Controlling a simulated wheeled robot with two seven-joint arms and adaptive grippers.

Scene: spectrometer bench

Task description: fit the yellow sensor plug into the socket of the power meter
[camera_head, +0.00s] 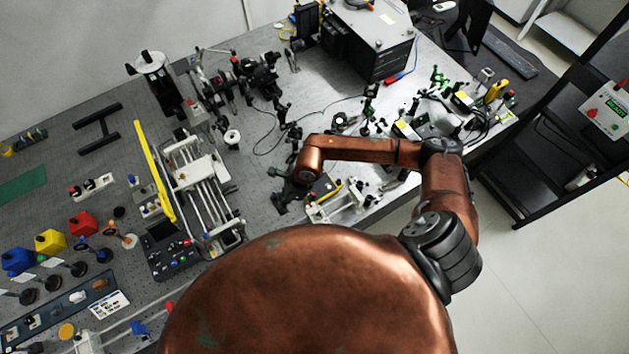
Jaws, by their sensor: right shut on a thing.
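My right arm reaches in from the right, and my right gripper (283,198) points down at the middle of the bench. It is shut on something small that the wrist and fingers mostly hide. A thin, curved yellow piece (329,193) shows just right of the gripper; I cannot tell whether it is the sensor plug or its lead. A dark box (322,186) lies beside it. I cannot clearly make out the power meter or its socket from here. My left gripper is not in view.
A railed assembly with a yellow bar (154,171) and a dark control panel (172,262) stand left of the gripper. A big dark box (370,45) is at the back. Optical mounts and cables crowd the right. Bare grey bench (262,185) lies between the railed assembly and gripper.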

